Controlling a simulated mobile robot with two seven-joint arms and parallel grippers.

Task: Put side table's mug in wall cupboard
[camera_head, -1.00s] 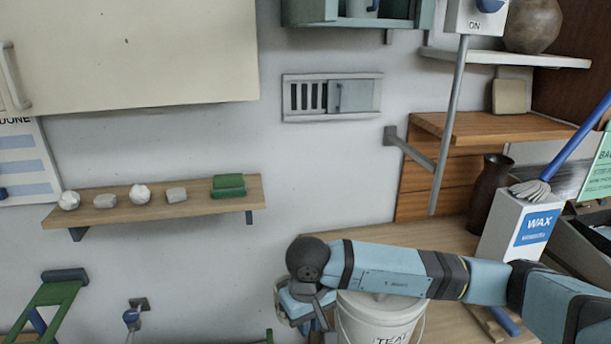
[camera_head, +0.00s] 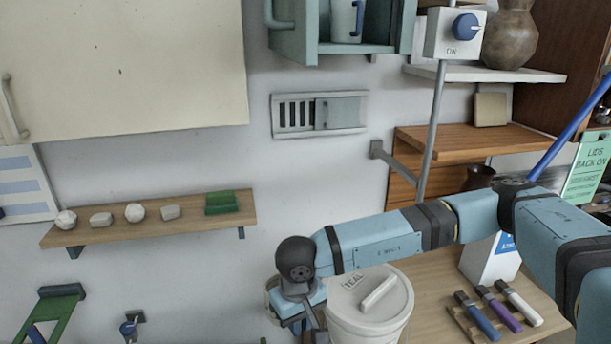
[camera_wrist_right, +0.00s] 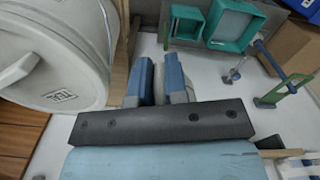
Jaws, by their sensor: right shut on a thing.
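In the head view, the teal wall cupboard (camera_head: 388,48) hangs at the top, cut off by the frame, with its door (camera_head: 287,30) swung open to the left. A pale mug with a blue handle (camera_head: 345,22) stands inside it. I cannot pick out a mug on a side table. My right gripper (camera_head: 300,318) is low, left of the TEAL bucket and far below the cupboard. In the wrist view its blue-grey fingers (camera_wrist_right: 160,82) are close together. What they grip is too hidden to name. My left gripper is out of view.
The lidded TEAL bucket (camera_head: 368,312) stands close beside my right gripper, on a wooden bench (camera_head: 425,275). A wall shelf (camera_head: 150,222) holds several lumps and a green block. A switch box (camera_head: 455,33) on a pole stands right of the cupboard.

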